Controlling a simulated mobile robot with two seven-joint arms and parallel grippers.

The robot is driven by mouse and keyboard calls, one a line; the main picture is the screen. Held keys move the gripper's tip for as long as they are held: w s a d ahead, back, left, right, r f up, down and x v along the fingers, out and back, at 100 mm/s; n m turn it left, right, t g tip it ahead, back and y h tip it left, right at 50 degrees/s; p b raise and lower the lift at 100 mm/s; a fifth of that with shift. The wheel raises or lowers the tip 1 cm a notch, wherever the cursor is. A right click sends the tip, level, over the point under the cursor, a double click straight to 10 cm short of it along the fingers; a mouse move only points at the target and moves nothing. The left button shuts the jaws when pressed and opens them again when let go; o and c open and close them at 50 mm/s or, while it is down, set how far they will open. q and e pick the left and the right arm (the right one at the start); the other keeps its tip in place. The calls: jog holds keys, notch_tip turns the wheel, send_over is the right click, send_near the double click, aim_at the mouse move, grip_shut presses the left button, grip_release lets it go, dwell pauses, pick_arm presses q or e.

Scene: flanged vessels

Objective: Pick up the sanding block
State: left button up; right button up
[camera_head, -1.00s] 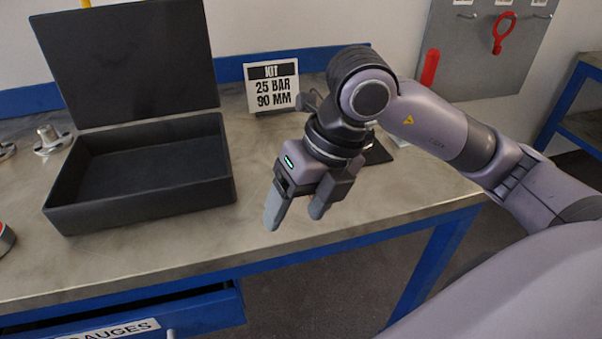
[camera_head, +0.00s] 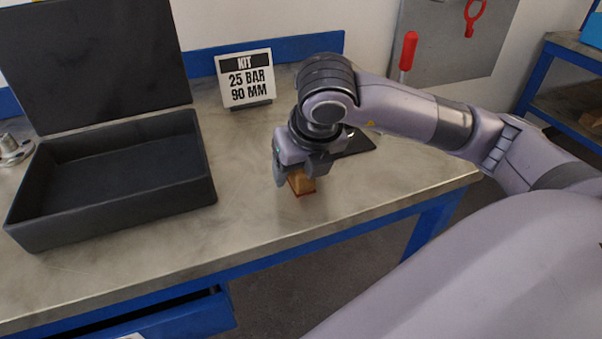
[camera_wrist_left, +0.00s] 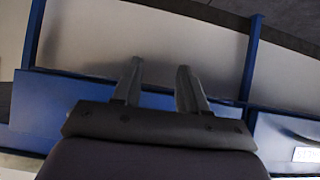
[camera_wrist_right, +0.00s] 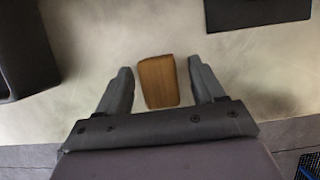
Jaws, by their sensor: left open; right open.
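The sanding block (camera_head: 303,182) is a small brown wooden block with a reddish base. It sits on the metal workbench, partly hidden by my right gripper (camera_head: 296,178) in the head view. In the right wrist view the block (camera_wrist_right: 158,82) lies between the two spread fingers of my right gripper (camera_wrist_right: 160,92). A gap shows on each side of it, so the gripper is open and holds nothing. My left gripper (camera_wrist_left: 158,85) is open and empty in the left wrist view, with blue bench framing beyond it. It is outside the head view.
An open, empty black case (camera_head: 112,188) stands left on the workbench (camera_head: 250,225). A kit sign (camera_head: 245,80) stands behind the right gripper. A dark flat item (camera_head: 356,144) lies right of the gripper; it also shows in the right wrist view (camera_wrist_right: 255,12). The front bench area is clear.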

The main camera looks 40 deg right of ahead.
jog(key=c, duration=1.1)
jog(key=shift+c, duration=0.2)
pick_arm(q)
jog(key=r+p, duration=0.1)
jog(key=p, duration=0.1)
jog(key=a+r+p, duration=0.1)
jog(key=p, duration=0.1)
jog(key=shift+s+r, duration=0.2)
jog(key=shift+r, duration=0.1)
pick_arm(e)
notch_tip(320, 180, up, 20)
jog(key=o, duration=0.6)
jog(key=c, duration=0.4)
pick_arm(q)
jog(key=shift+s+d, duration=0.1)
